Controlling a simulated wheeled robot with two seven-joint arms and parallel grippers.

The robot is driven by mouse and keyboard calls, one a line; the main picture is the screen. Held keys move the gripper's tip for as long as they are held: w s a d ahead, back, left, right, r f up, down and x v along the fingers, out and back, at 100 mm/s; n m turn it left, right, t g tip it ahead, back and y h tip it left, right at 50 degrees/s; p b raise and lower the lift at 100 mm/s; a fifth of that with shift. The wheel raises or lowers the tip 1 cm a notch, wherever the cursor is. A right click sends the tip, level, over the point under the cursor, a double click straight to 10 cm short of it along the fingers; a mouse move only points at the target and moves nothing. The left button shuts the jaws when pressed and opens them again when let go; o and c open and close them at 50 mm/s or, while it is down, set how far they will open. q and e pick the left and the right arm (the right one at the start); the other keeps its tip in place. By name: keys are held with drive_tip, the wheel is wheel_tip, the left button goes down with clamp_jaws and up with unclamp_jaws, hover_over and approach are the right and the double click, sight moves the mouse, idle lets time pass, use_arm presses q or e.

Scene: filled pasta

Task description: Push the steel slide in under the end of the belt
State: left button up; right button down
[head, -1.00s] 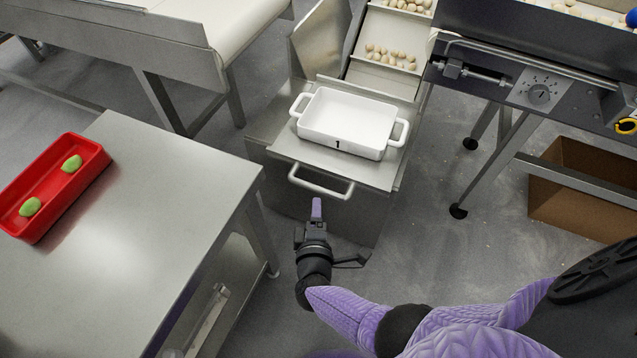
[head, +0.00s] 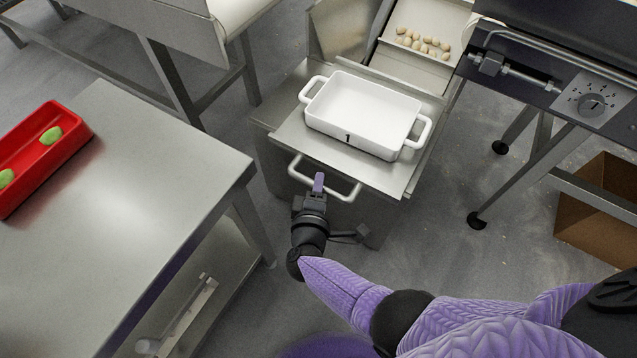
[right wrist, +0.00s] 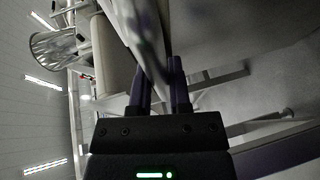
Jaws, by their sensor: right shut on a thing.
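The steel slide (head: 285,137) sticks out toward me from its stand below the belt's end, with a white handle (head: 345,195) on its front edge. A white dish (head: 360,105) marked 1 sits on the slide. My right gripper (head: 319,184) is at the handle's bar, fingers shut on it. In the right wrist view the purple fingers (right wrist: 157,90) close around a pale blurred bar. The belt (head: 425,45) carries several pale pasta pieces behind the dish. My left gripper is not in view.
A steel table (head: 150,200) stands at the left, with a red tray (head: 75,150) holding green pieces. A machine frame with a dial (head: 592,104) and legs stands at the right. A cardboard box (head: 600,205) is on the floor there.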

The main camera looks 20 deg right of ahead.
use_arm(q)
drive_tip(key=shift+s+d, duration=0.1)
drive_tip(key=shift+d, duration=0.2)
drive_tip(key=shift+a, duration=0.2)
use_arm(e)
drive_tip(key=shift+d, duration=0.1)
idle(0.7)
